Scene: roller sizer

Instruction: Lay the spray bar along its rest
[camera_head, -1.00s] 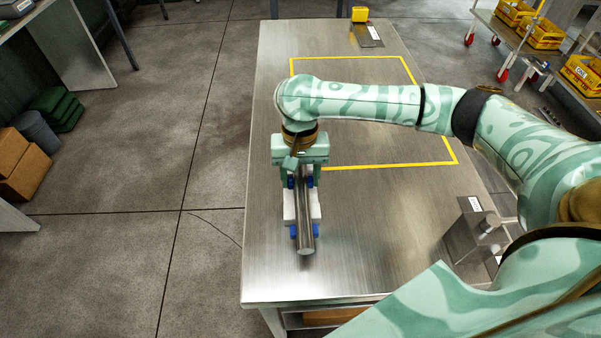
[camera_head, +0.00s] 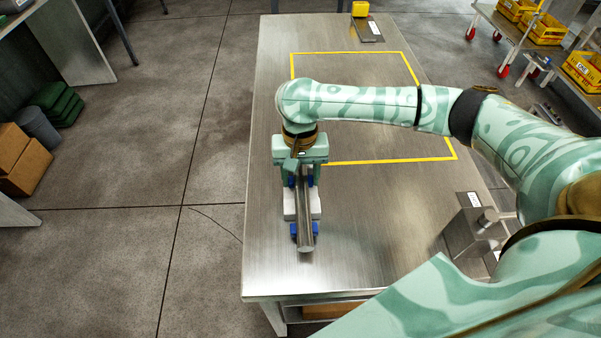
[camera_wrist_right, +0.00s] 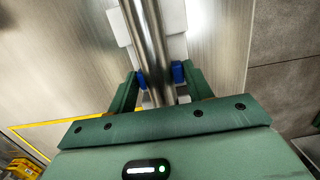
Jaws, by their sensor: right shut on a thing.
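The spray bar (camera_head: 306,236) is a shiny metal tube, lying lengthwise near the table's left edge. My right gripper (camera_head: 302,181) points down and is shut on the bar behind the white block. In the right wrist view the bar (camera_wrist_right: 147,35) runs between the fingers (camera_wrist_right: 158,84), over the white block (camera_wrist_right: 117,27). My left gripper is out of view.
The steel table (camera_head: 365,250) is bare in front and right of the rest. A yellow taped outline (camera_head: 390,160) lies behind. A grey metal block (camera_head: 468,235) stands at the right edge. A yellow item (camera_head: 360,9) and dark plate (camera_head: 368,30) sit at the far end.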

